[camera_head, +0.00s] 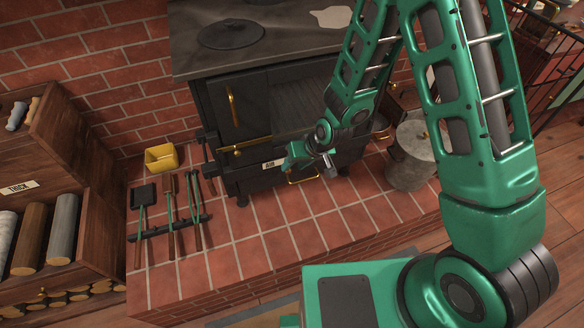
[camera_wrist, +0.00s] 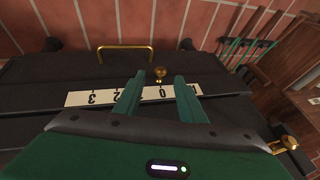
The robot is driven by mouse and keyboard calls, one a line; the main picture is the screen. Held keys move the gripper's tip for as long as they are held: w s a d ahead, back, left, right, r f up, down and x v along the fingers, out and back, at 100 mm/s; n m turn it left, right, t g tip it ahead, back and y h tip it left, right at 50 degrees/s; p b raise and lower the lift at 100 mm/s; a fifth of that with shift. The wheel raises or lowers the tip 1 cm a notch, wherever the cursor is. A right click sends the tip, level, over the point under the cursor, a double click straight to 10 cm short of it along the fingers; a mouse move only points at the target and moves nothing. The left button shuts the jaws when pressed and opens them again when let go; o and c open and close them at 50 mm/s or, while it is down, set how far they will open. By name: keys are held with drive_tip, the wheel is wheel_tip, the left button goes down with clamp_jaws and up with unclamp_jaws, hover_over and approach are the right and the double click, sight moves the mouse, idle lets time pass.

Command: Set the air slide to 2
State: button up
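The air slide's white scale plate (camera_wrist: 105,97) runs along the dark stove front in the wrist view, with 3 at the left and 0 toward the right. The slide's small brass knob (camera_wrist: 160,72) stands beside the 0 mark. In the head view only the plate's AIR end (camera_head: 272,165) shows; my gripper hides the rest. My gripper (camera_wrist: 159,80) is open, its two green fingers apart over the plate. The knob appears between the fingertips in the picture; contact cannot be told. My gripper (camera_head: 288,162) is also at the stove's lower front in the head view.
A brass bar handle (camera_wrist: 125,48) sits close to the scale. Fire tools (camera_head: 170,215) and a yellow box (camera_head: 161,157) are left of the stove (camera_head: 235,100). A metal bucket (camera_head: 411,155) stands to the right. The brick hearth in front (camera_head: 255,230) is clear.

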sight(290, 170)
drive_tip(key=shift+x, duration=1.8)
clamp_jaws()
